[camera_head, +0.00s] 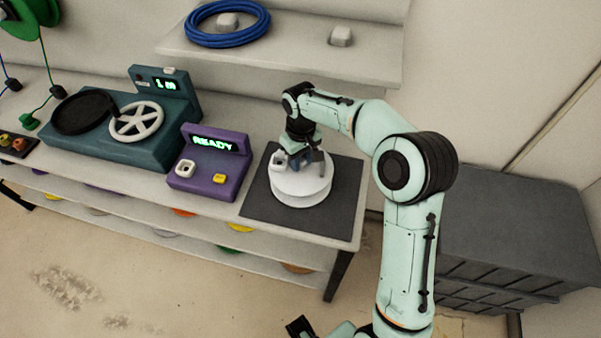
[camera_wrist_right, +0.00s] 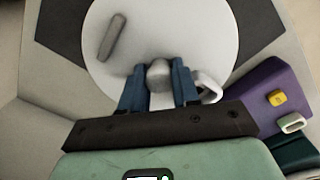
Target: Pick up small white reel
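The small white reel (camera_head: 300,193) is a round white spool lying flat on the dark mat (camera_head: 344,190) at the right end of the bench. In the right wrist view its white top (camera_wrist_right: 210,42) carries a grey bar and a round grey knob (camera_wrist_right: 158,75). My right gripper (camera_head: 303,160) is above the reel, pointing down. In the right wrist view its two blue fingers (camera_wrist_right: 158,85) stand on either side of the knob, which fills the gap, so they look closed on it. Part of what seems my left gripper (camera_head: 299,327) shows at the bottom edge; its fingers are unclear.
A purple box reading READY (camera_head: 209,164) stands left of the mat. A teal machine (camera_head: 163,146) with a white spoked wheel is further left. A shelf (camera_head: 300,62) with a blue coil (camera_head: 227,24) hangs behind. A grey cabinet (camera_head: 520,240) stands at right.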

